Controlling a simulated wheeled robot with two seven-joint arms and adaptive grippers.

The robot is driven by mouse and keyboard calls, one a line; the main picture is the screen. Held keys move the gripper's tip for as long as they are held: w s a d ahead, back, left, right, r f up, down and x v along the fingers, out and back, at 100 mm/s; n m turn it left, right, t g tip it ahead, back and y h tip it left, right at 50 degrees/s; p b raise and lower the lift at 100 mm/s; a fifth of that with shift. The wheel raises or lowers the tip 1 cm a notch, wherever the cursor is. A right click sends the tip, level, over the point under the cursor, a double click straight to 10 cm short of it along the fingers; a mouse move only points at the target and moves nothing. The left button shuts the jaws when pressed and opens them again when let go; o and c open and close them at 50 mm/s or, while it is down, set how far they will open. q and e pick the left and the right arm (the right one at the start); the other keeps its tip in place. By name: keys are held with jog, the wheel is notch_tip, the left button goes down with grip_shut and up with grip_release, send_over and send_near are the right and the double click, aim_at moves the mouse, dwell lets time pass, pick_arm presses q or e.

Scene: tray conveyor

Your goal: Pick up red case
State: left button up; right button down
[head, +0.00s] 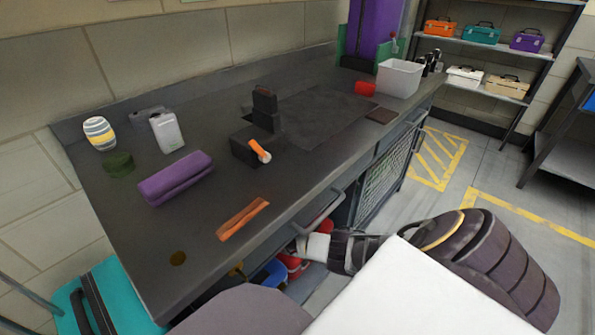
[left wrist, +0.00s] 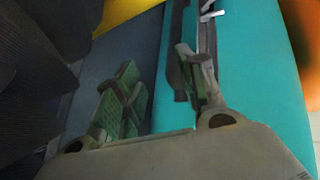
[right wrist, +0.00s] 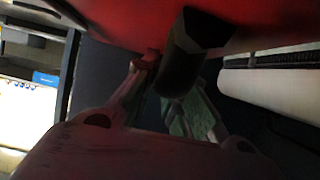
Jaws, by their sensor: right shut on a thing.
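The red case (right wrist: 130,22) fills the top of the right wrist view, with its dark handle (right wrist: 188,55) hanging between the fingers. My right gripper (right wrist: 172,88) is shut on this handle. In the head view, my right arm reaches below the bench front, and a red shape (head: 292,264) shows beside its hand; most of it is hidden by the bench and arm. My left gripper (left wrist: 158,72) is open in the left wrist view, with a teal case (left wrist: 255,80) and its dark strap-like handle close to the right finger. The left gripper does not show in the head view.
The dark bench (head: 310,170) holds a purple case (head: 176,180), a white canister (head: 167,132), a striped jar (head: 99,133) and a white bin (head: 399,78). The teal case (head: 118,290) stands at lower left.

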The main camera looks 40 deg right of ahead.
dwell(0.3)
pick_arm(q)
jog(key=shift+a+r, duration=0.1)
jog(key=shift+r, duration=0.05)
pick_arm(e)
jog(key=shift+r, duration=0.3)
